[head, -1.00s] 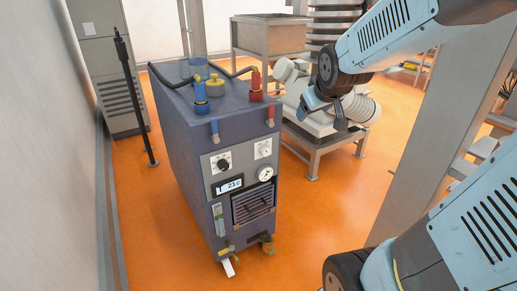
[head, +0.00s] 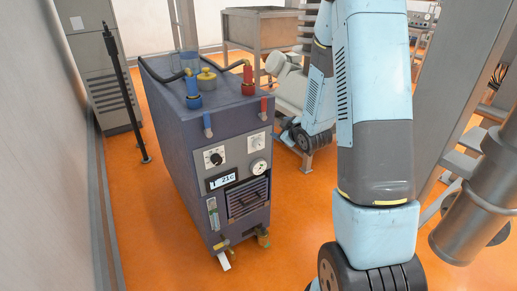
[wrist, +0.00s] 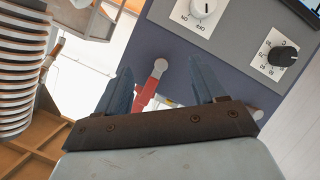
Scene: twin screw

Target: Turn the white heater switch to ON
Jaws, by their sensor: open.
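The white heater switch (head: 256,141) is on a pale square plate at the upper right of the heater unit's front panel. In the wrist view the switch (wrist: 203,8) is at the top edge, upside down, with ON and OFF lettering beside it. My gripper (wrist: 160,66) is open, with a dark finger on each side. The switch lies beyond the fingertips, toward the right one, and is not between them. A red-handled lever (wrist: 150,87) shows between the fingers, apparently behind them. In the head view I cannot make out my fingers.
A black dial (head: 214,158) is left of the switch, above a display (head: 222,182). A gauge (head: 258,168) sits below the switch. Blue and red hose fittings (head: 247,78) stand on top. A ribbed column (wrist: 22,75) is left in the wrist view.

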